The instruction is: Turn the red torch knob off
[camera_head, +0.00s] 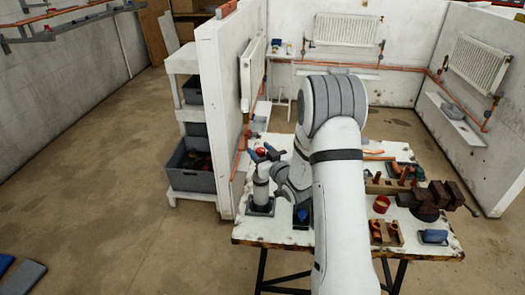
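A small red knob (262,151) shows at the top of a grey-white upright cylinder, which looks like the torch (261,187). It stands in a dark holder at the left end of the workbench. My arm reaches over the bench and bends down to the left, so its wrist is right beside the torch. Dark finger-like parts, which look like my gripper (268,154), are close around the red knob. They are too small to tell whether they touch it, or whether they are open or shut. My arm hides part of the bench.
A white partition wall (222,110) stands close to the left. The floor farther left is mostly clear.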

